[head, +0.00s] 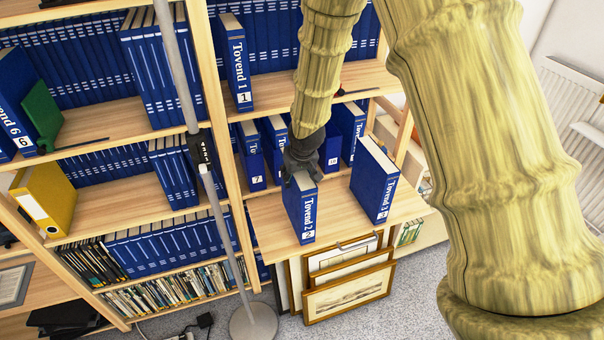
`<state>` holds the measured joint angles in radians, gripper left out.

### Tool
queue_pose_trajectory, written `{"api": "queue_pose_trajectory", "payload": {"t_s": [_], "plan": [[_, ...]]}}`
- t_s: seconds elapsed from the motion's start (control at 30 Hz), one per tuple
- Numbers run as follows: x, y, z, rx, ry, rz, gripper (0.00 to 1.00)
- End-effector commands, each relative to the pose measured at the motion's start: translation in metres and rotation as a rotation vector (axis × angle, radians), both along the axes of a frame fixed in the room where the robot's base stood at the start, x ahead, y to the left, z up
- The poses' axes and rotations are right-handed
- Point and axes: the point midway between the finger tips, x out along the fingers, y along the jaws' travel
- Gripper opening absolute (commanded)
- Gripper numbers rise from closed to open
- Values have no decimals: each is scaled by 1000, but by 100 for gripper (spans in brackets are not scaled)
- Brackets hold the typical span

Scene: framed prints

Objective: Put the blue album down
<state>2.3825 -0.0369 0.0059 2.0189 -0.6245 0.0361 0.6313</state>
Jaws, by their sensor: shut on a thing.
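The blue album (299,212) is a thick blue volume with "Tovend 2" in white on its spine. It stands upright near the front edge of the wooden pull-out shelf (345,228). My gripper (301,180) is shut on the top of the album from above. The album's lower edge looks at or very close to the shelf board; I cannot tell whether it touches. The fingers partly hide the album's top, and my arm hides part of the shelves behind.
Another blue volume, "Tovend 3" (374,180), stands to the right on the same board, with a gap between. Several blue volumes stand behind. A grey pole (190,90) rises at the left. Framed prints (346,290) lean below on the floor.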

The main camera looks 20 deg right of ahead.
Motion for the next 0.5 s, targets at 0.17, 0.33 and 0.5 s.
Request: {"api": "queue_pose_trajectory", "payload": {"t_s": [0.17,0.33,0.5], "plan": [[12,-12,0,1,-1,3,0],[16,-17,-1,1,-1,3,0],[22,-25,-5,-2,0,5,0]]}}
